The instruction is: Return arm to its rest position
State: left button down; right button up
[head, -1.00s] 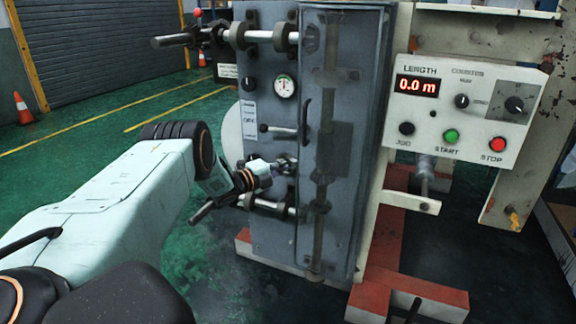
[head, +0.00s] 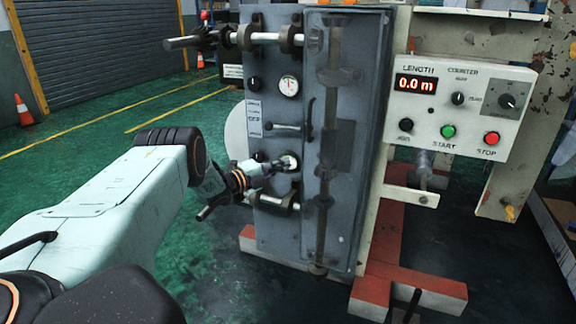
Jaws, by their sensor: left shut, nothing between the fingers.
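My left arm reaches in from the left, and its gripper (head: 272,167) is small and dark at the wrist's end. The gripper is shut and empty. It points at the lower left of the grey machine cabinet (head: 345,215), close to a round dial or knob (head: 290,162). I cannot tell whether the fingertips touch it. My right gripper is not in view.
A control panel (head: 464,74) on the right reads 0.0 m, with a green button (head: 448,131) and a red button (head: 491,138). Metal bars stick out from the cabinet's left. Red base beams (head: 415,287) lie below. Open green floor (head: 75,135) stretches left, with an orange cone (head: 22,110).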

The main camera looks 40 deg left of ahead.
pick_arm(q)
jog(key=s+a+f+n+y, duration=0.3)
jog(key=s+a+f+n, duration=0.2)
jog(key=a+f+n, duration=0.25)
jog(key=s+d+f+n+g+y, duration=0.1)
jog(key=s+d+f+n+g, duration=0.3)
jog(key=s+d+f+n, duration=0.45)
jog(key=s+d+f+n+g+y, duration=0.1)
jog(key=s+d+f+n+g, duration=0.35)
jog(key=d+f, duration=0.7)
jog(key=s+d+r+n+g+h, duration=0.15)
jog(key=s+d+g, duration=0.45)
jog(key=s+d, duration=1.05)
jog(key=s+d+r+g, duration=0.1)
jog(key=s+r, duration=0.2)
jog(key=s, duration=0.3)
jog(key=s+d+r+m+g+p, duration=0.1)
jog(key=s+r+g, duration=0.1)
jog(key=s, duration=0.4)
jog(key=shift+s+d+r, duration=0.3)
jog(key=shift+d+r, duration=0.05)
jog(key=shift+r, duration=0.35)
